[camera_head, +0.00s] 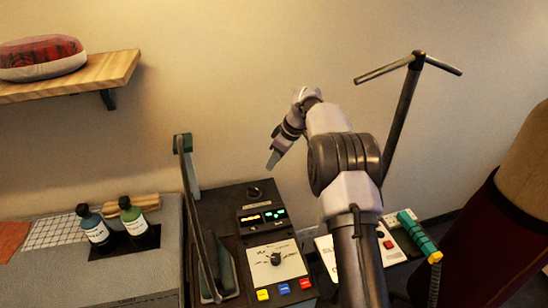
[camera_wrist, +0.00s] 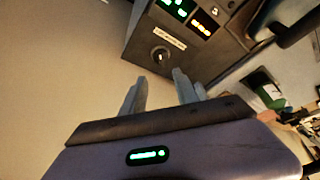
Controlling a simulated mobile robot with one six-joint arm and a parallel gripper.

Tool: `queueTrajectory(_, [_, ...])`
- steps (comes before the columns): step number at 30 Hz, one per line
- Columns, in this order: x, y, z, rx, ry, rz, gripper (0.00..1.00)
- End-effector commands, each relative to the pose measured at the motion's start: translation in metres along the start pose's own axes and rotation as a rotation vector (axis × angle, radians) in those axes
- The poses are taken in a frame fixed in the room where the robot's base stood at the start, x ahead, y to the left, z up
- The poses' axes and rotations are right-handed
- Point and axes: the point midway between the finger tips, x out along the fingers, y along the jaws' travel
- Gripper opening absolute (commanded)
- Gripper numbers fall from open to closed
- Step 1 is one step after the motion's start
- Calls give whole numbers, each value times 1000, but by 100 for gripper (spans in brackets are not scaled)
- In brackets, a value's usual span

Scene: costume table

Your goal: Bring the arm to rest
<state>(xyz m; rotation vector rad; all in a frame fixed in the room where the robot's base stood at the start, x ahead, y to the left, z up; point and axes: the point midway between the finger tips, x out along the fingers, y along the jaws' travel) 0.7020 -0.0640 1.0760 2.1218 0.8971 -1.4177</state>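My arm rises from the bottom right of the head view and bends left. My gripper (camera_head: 274,159) hangs in the air above the black control machine (camera_head: 225,208), in front of the wall, with its fingers pointing down and left. In the wrist view my gripper (camera_wrist: 158,91) shows two grey fingers set apart. Nothing is between them. The machine's panel (camera_wrist: 180,45) with lit displays and a knob lies beyond the fingertips in that view. The gripper touches nothing that I can see.
A tall lever (camera_head: 195,215) stands at the machine's left. Two bottles (camera_head: 94,230) (camera_head: 134,221) are on the grey table (camera_head: 60,278). A dark T-shaped stand (camera_head: 402,115) rises behind my arm. A wooden shelf (camera_head: 110,72) holds a red cushion (camera_head: 40,52). A dress form (camera_head: 500,220) stands at right.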

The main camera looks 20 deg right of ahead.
Motion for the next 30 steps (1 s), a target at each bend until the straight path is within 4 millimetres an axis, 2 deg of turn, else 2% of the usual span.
queueTrajectory(5, [-6,-3,-2,12,1,4,36])
queueTrajectory(8, [-43,-25,-12,94,8,28,36])
queueTrajectory(10, [-83,-59,-16,201,16,53,36])
queueTrajectory(13, [-136,-122,-7,379,38,88,36])
queueTrajectory(15, [-164,-170,11,502,60,111,36])
queueTrajectory(17, [-181,-213,32,608,82,127,36])
queueTrajectory(18, [-188,-241,50,679,99,136,36])
queueTrajectory(21, [-192,-306,99,846,144,152,36])
queueTrajectory(24, [-181,-352,144,982,184,159,36])
queueTrajectory(27, [-167,-379,174,1072,211,159,36])
queueTrajectory(30, [-160,-390,188,1116,224,159,36])
